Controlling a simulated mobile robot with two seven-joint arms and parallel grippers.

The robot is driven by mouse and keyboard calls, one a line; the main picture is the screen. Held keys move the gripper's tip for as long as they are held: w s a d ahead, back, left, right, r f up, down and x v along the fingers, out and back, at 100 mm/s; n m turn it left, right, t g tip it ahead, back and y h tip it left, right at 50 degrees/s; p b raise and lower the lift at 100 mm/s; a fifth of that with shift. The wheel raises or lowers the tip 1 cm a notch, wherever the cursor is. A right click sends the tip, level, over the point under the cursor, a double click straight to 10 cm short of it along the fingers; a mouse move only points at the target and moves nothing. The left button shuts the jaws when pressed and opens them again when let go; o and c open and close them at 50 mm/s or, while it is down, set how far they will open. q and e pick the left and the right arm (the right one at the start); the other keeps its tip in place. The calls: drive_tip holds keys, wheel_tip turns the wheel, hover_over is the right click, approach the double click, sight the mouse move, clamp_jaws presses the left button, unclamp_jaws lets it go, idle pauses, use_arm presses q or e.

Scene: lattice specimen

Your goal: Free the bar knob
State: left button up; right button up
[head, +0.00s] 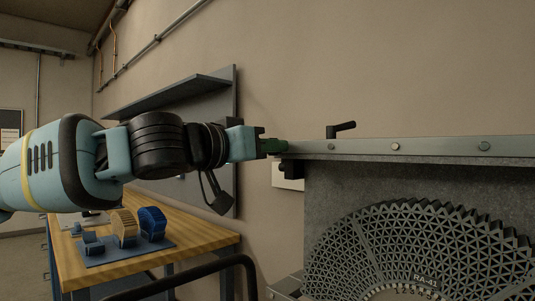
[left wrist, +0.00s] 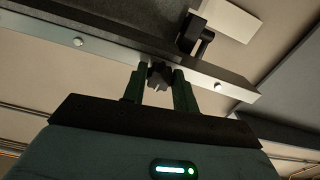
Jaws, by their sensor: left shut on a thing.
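A long grey metal bar (head: 395,148) with round bolt heads runs along the top of the grey fixture, and its end reaches my left gripper. In the left wrist view the bar (left wrist: 110,48) crosses in front of the fingers. A dark, star-shaped bar knob (left wrist: 158,75) sits at the bar's edge, between the two green fingers. My left gripper (head: 273,147) is shut on this knob; it also shows in the left wrist view (left wrist: 160,84). In the head view the fingers hide the knob. My right gripper is not in view.
A black crank handle (head: 343,127) stands on the bar. A curved lattice specimen (head: 420,250) marked RA-41 is below it. A wooden bench (head: 205,236) at the left carries a blue tray (head: 105,257) with blue and tan pieces. A grey shelf panel (head: 222,100) is behind my arm.

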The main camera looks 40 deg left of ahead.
use_arm(q)
drive_tip(key=shift+n, duration=0.6)
drive_tip(key=shift+r, duration=0.1)
drive_tip(key=o, duration=1)
drive_tip(key=shift+c, duration=0.2)
drive_tip(key=shift+s, duration=0.1)
drive_tip(key=s, duration=0.7)
drive_tip(key=shift+s+a, duration=0.3)
